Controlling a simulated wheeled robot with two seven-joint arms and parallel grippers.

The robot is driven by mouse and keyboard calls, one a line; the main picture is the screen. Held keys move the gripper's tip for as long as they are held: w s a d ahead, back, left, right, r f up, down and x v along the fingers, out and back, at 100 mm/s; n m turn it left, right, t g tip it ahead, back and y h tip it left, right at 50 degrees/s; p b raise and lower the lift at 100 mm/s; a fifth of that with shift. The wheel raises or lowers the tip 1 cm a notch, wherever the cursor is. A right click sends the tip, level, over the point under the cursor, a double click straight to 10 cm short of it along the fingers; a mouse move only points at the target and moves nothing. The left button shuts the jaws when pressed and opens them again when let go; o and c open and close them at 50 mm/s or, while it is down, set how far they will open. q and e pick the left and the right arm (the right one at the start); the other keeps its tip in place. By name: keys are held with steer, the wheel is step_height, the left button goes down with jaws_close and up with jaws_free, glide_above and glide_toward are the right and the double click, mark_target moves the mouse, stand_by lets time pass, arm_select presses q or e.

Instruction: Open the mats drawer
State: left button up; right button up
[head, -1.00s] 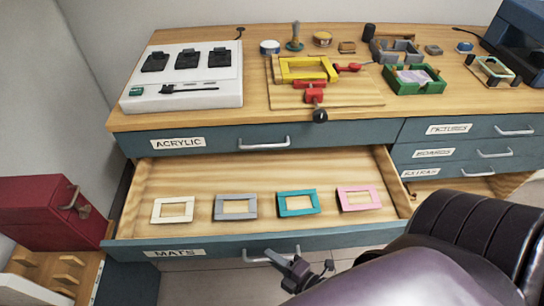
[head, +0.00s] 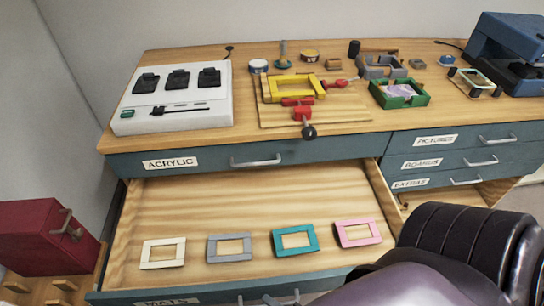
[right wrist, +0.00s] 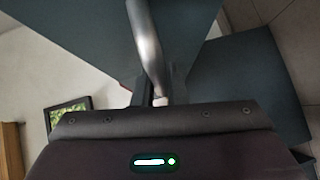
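The mats drawer (head: 210,288), with its label cut by the bottom edge of the head view, stands pulled well out below the acrylic drawer. Inside lie a cream mat (head: 146,254), a grey mat (head: 213,248), a teal mat (head: 279,243) and a pink mat (head: 342,234). My right gripper is mostly hidden at the bottom edge of the head view. In the right wrist view, my right gripper (right wrist: 160,97) is shut on the drawer's metal bar handle (right wrist: 146,40), which runs between its fingers. My left gripper is out of view.
The acrylic drawer (head: 215,157) above is shut. The pictures drawer (head: 462,139), boards drawer (head: 445,162) and extras drawer (head: 438,182) are at right. Tools and a white board with black pads (head: 205,115) stand on the worktop. A red box (head: 38,235) is at left.

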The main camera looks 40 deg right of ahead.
steer(key=shift+o, duration=0.6)
steer(key=v, duration=0.7)
steer(key=shift+s+b, duration=0.3)
steer(key=shift+s, duration=0.1)
steer(key=shift+d, duration=0.15)
